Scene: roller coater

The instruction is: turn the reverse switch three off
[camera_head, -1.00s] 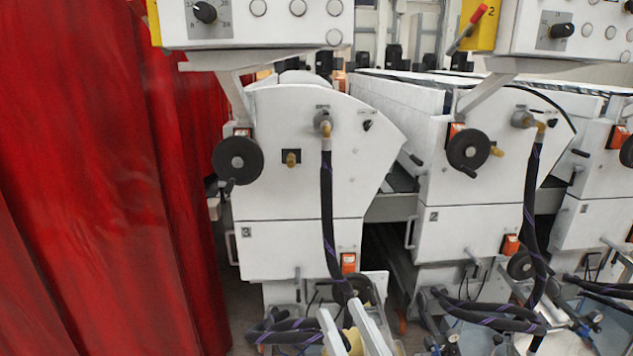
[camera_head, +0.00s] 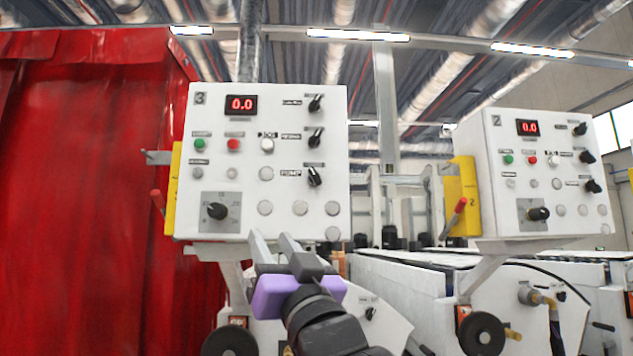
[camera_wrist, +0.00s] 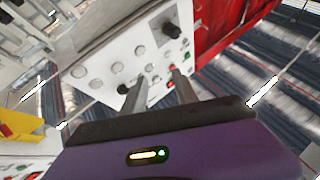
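The control box marked 3 (camera_head: 330,215) stands at the left in the head view. It has three black rotary switches down its right side: a top one (camera_head: 315,103), a middle one (camera_head: 315,138) and a bottom one (camera_head: 312,177) beside a label that looks like PUMP. The other labels are too small to read surely, so I cannot tell which is the reverse switch.
A black dial (camera_head: 217,211) sits at the box's lower left. A yellow side plate (camera_head: 173,190) and red curtain (camera_head: 85,150) are to its left. The control box marked 2 (camera_head: 540,190) stands at the right. White machine bodies (camera_head: 400,295) lie below, with open space between the boxes.

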